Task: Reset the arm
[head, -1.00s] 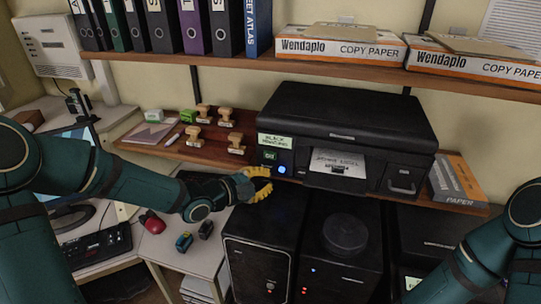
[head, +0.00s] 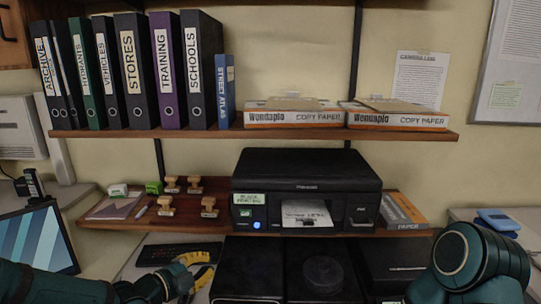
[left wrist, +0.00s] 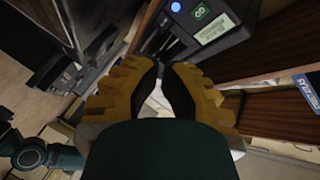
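My left gripper (head: 210,263), with yellow fingers, is low in the head view, below the wooden shelf and left of the black computer cases. In the left wrist view its two fingers (left wrist: 161,66) lean together at the tips, with nothing visible held between them. The black printer (head: 305,180) stands on the lower shelf with a glowing blue button (head: 257,225) and a printed sheet (head: 306,213) in its front. It also shows at the top of the left wrist view (left wrist: 222,32). My right arm is at the lower right; its gripper is out of view.
Wooden stamps (head: 165,205) and a paper pack (head: 403,210) sit on the lower shelf (head: 190,225) beside the printer. Black computer cases (head: 247,268) stand below it. A monitor (head: 40,240) and a keyboard (head: 178,254) are at left.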

